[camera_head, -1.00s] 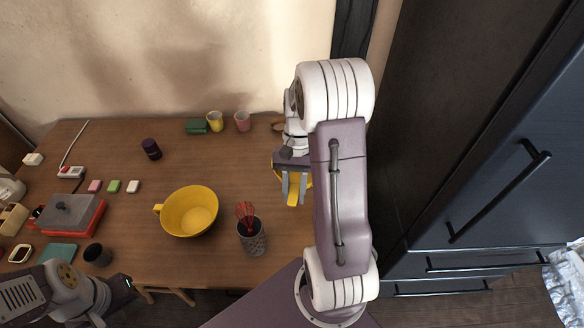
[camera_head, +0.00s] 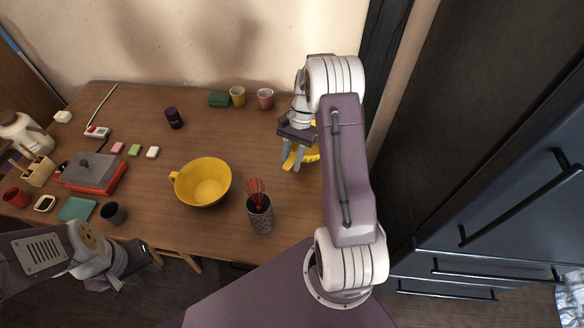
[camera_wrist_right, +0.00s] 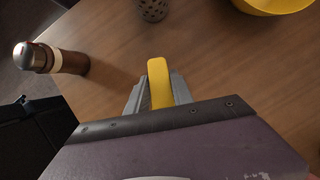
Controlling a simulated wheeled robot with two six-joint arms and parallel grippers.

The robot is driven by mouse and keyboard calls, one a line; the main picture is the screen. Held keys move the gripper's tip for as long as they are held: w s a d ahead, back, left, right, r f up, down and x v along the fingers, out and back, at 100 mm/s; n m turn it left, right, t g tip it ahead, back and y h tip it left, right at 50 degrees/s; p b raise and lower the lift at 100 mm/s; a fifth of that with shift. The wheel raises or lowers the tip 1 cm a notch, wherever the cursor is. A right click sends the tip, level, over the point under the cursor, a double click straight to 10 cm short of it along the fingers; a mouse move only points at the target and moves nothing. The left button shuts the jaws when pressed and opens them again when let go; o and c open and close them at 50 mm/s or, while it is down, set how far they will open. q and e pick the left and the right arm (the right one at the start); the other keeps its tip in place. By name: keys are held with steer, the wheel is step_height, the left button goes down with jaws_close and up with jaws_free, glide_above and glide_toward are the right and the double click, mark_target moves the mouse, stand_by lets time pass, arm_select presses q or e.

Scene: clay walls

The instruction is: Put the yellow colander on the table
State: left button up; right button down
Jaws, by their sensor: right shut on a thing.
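My right gripper (camera_head: 292,160) is over the right part of the table (camera_head: 235,135), shut on a yellow piece that I take for a part of the yellow colander (camera_head: 310,153). In the right wrist view that piece of the colander (camera_wrist_right: 159,84) stands between the fingers (camera_wrist_right: 155,95). My right arm hides most of it; I cannot tell whether it touches the table. A yellow bowl with a handle (camera_head: 203,184) stands upright mid-table, apart from the gripper. My left gripper (camera_head: 135,262) is off the table's front edge at lower left, its fingers unclear.
A patterned holder with a red whisk (camera_head: 260,215) stands near the front edge. A metal-and-brown bottle (camera_wrist_right: 62,60) shows in the right wrist view. Two cups (camera_head: 265,98) and a green box (camera_head: 219,99) are at the back. Dark cabinets (camera_head: 500,180) bound the right.

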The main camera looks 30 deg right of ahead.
step_height(320, 180, down, 4)
steer(key=shift+s+r, duration=0.1)
steer(key=shift+f, duration=0.25)
steer(key=c, duration=1.1)
jaws_free()
steer(key=v, duration=1.2)
steer(key=shift+r+p, duration=0.2)
steer(key=shift+p, duration=0.25)
